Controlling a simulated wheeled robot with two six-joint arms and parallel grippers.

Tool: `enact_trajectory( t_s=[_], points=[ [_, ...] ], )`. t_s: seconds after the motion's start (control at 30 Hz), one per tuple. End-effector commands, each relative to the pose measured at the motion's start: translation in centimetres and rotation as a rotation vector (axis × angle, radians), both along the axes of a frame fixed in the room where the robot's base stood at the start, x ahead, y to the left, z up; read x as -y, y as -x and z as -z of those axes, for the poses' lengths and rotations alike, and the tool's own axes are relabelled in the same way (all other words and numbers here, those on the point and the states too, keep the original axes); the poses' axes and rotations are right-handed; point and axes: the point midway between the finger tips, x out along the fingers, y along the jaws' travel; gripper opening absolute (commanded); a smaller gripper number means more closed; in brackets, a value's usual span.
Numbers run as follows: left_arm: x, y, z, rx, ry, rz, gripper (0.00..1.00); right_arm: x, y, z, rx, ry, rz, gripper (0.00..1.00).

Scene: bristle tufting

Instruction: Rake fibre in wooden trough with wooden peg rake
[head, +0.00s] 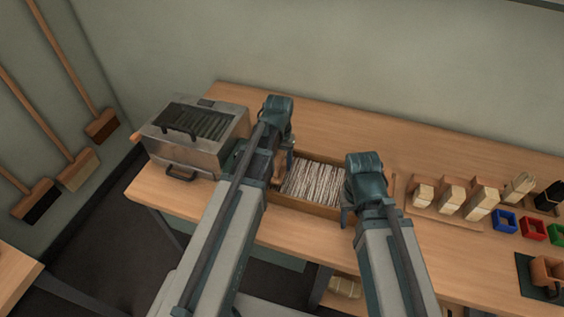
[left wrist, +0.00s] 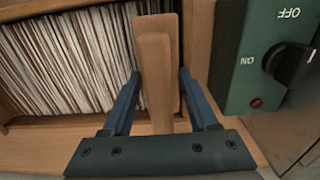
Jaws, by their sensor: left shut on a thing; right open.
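The wooden trough (head: 318,209) stands on the bench, filled with pale fibre (head: 312,184) in strands. The trough and its fibre also show at the left of the left wrist view. My left gripper (head: 281,170) is at the trough's left end. In the left wrist view its blue fingers are shut on the wooden peg rake (left wrist: 155,80), of which a block-like wooden part shows between them. The rake's pegs are hidden, so I cannot tell whether they touch the fibre. My right gripper (head: 348,214) is open at the trough's right end, partly hidden by its own wrist.
A metal machine (head: 190,150) stands close left of the trough; its green switch box (left wrist: 265,60) is near my left gripper. Wooden blocks (head: 452,195), brushes and coloured trays (head: 505,219) lie to the right. The bench behind the trough is clear.

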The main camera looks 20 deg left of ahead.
Motion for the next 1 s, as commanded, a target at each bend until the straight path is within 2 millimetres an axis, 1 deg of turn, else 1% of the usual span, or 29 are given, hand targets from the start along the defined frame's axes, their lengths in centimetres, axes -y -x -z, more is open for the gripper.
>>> enact_trajectory(
  t_s=[0.13, 0.23, 0.5, 0.6, 0.87, 1.0],
  points=[
    [0.1, 0.0, 0.0, 0.0, 0.0, 0.001, 0.0, 0.0, 0.0, 0.0, 0.0, 0.0, 0.0, 0.5],
    [0.6, 0.0, 0.0, 0.0, 0.0, 0.002, 0.0, 0.0, 0.0, 0.0, 0.0, 0.0, 0.0, 0.5],
    [3.0, 0.1, 0.0, 0.0, 0.0, 0.002, 0.0, 0.0, 0.0, 0.0, 0.0, 0.0, 0.0, 0.5],
    [3.5, 0.1, 0.0, 0.0, 0.0, 0.001, 0.0, 0.0, 0.0, 0.0, 0.0, 0.0, 0.0, 0.5],
    [3.5, 0.1, 0.0, 0.0, 0.0, 0.0, 0.0, 0.0, 0.0, 0.0, 0.0, 0.0, 0.0, 0.5],
    [3.2, 0.1, 0.0, 0.0, 0.0, -0.001, 0.0, 0.0, 0.0, 0.0, 0.0, 0.0, 0.0, 0.5]
  ],
)
